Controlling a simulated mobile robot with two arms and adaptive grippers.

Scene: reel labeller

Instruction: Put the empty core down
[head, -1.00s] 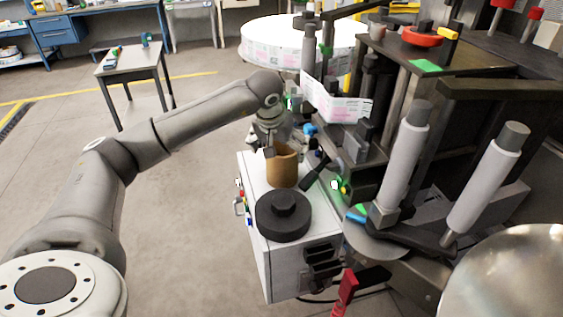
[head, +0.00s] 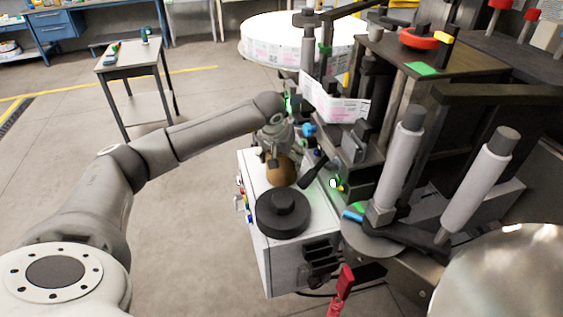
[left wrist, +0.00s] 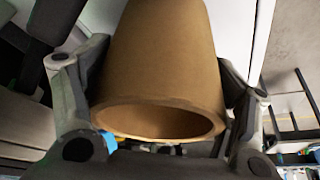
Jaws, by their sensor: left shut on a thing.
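The empty core is a brown cardboard tube. In the head view the core (head: 281,172) is on or just above the top of the white cabinet (head: 256,187), partly hidden by my left gripper (head: 277,156). I cannot tell whether it touches the cabinet top. In the left wrist view the core (left wrist: 165,60) fills the middle, its hollow open end towards the camera. The fingers of my left gripper (left wrist: 160,112) lie on both sides of it, shut on it. My right gripper is not in view.
A black round hub (head: 283,213) stands on the cabinet just in front of the core. The labelling machine, with its grey rollers (head: 400,165) and a black lever (head: 314,171), is close on the right. Open floor lies to the left of the cabinet.

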